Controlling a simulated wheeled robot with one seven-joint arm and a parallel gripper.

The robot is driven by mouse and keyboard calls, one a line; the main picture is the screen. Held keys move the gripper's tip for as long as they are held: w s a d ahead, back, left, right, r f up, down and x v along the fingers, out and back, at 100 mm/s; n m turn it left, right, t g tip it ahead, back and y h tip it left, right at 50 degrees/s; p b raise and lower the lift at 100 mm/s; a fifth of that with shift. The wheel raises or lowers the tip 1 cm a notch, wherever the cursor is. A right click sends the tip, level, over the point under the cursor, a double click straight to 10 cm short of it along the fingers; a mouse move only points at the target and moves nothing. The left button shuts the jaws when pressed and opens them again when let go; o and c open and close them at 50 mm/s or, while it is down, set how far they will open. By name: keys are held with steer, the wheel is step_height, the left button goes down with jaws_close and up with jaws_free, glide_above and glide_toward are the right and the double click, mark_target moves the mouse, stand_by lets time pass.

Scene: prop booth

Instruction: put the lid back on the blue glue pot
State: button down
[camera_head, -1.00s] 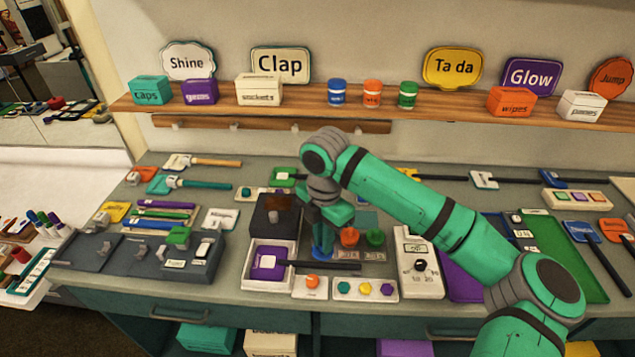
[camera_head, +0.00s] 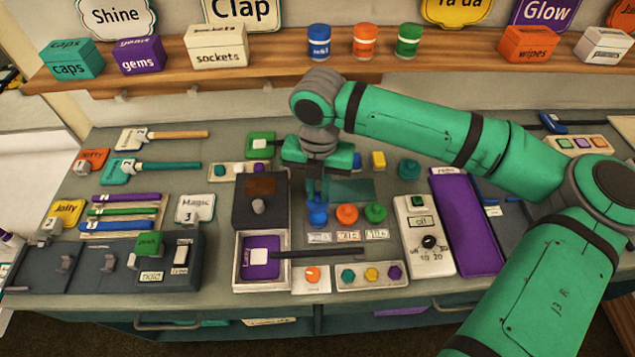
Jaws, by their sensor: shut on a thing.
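My gripper (camera_head: 317,201) points down over the bench, shut on a blue round piece (camera_head: 317,215) that looks like the lid. The fingers hide part of its top. The blue piece is level with an orange round piece (camera_head: 347,214) and a green one (camera_head: 376,212) in the same row. Whether it rests on a blue pot or hangs just above the bench, I cannot tell. No open blue pot shows clearly. A blue jar (camera_head: 319,42) with a white label stands on the shelf, away from my gripper.
A dark box (camera_head: 250,206) and a white tray with a purple pad (camera_head: 260,272) are close on the left. A white dial panel (camera_head: 424,236) and a purple tray (camera_head: 466,222) are on the right. Orange (camera_head: 365,42) and green (camera_head: 409,42) jars share the shelf.

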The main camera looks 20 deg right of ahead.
mark_target(318, 203)
steer(key=shift+s+f, duration=0.1)
steer(key=shift+f, duration=2.5)
steer(key=shift+f, duration=0.25)
stand_by(0.4)
steer(key=c, duration=1.2)
jaws_free()
steer(key=shift+r, duration=0.15)
steer(key=shift+r, duration=3.35)
